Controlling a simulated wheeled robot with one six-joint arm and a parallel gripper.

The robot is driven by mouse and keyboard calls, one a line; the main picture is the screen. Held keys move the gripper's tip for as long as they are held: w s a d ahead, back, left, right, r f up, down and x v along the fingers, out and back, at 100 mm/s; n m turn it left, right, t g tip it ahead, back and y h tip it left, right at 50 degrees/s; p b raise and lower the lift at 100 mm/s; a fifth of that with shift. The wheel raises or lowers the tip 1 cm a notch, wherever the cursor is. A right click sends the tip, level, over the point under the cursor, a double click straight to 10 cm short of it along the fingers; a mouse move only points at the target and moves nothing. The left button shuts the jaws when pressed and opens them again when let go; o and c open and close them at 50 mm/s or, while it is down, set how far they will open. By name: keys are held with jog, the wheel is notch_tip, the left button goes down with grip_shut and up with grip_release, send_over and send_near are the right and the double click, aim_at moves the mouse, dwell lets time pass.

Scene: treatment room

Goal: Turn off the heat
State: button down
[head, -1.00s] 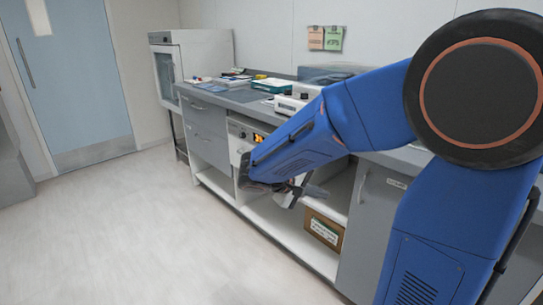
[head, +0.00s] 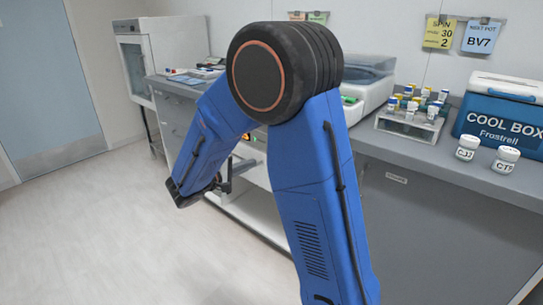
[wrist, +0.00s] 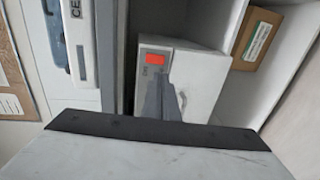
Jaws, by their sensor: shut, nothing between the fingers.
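A white appliance (wrist: 205,80) with a lit red-orange display (wrist: 155,59) sits in the open shelf space under the counter. In the head view my arm hides most of it, with a small lit spot (head: 246,137) showing beside the arm. The lettering by the display is too small to read. My gripper (wrist: 168,103) is shut and empty. In the wrist view its fingers overlap the appliance's front below the display; I cannot tell whether they touch it. In the head view my gripper (head: 221,184) hangs low in front of the open shelf, partly behind my arm.
A cardboard box (wrist: 255,38) stands in the neighbouring shelf space. The counter (head: 440,158) carries a tube rack (head: 405,127), a blue cool box (head: 502,112) and two white pots (head: 467,148). The floor (head: 90,235) at left is clear.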

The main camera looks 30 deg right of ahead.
jog(key=x, duration=1.4)
jog(key=shift+s, duration=0.1)
jog(key=shift+d+f, duration=0.1)
jog(key=shift+d, duration=0.05)
